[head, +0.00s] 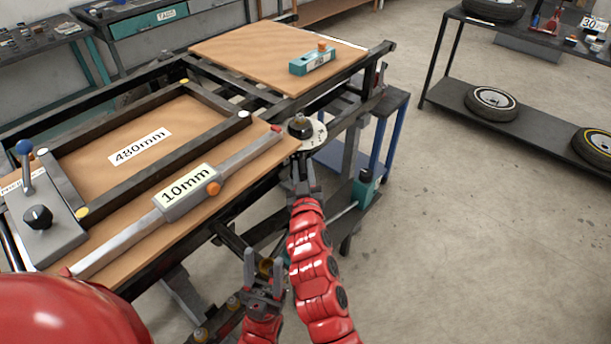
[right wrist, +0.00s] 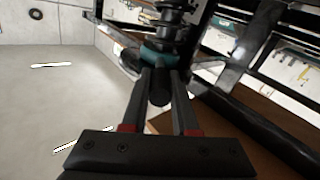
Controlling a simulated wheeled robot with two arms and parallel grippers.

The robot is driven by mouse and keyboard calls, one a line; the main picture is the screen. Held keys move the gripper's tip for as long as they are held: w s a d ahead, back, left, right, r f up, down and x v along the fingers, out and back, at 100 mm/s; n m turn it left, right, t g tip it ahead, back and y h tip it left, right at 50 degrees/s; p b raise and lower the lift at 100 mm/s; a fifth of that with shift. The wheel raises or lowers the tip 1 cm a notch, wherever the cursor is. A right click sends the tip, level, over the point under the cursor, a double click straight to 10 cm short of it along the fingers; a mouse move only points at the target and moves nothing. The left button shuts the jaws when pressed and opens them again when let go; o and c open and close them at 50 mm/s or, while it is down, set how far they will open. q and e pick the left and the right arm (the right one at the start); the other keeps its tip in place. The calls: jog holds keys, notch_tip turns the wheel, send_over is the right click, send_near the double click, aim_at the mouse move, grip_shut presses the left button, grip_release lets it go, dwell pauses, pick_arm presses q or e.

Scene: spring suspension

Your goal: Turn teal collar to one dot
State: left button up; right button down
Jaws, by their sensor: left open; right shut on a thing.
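The teal collar (right wrist: 160,54) sits around the dark spring strut (right wrist: 174,22) in the right wrist view. A dark rounded handle (right wrist: 159,90) sticks out from it toward the camera. My right gripper (right wrist: 161,78) is shut on this handle, one finger on each side. In the head view my right gripper (head: 302,172) is just below a pale marked dial (head: 314,136) at the bench edge. The collar is not clear there, and I cannot read its dots. My left gripper (head: 264,284) is open and empty, lower and further left.
The bench (head: 108,238) carries a gauge labelled 10mm (head: 186,190), a 480mm label (head: 141,146) and a grey box with a black knob (head: 38,217). A teal block (head: 312,63) lies on the rear board. Dark frame bars border the bench.

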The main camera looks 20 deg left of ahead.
jog(key=shift+r, duration=0.1)
jog(key=c, duration=0.7)
grip_release()
jog(key=shift+a, duration=0.1)
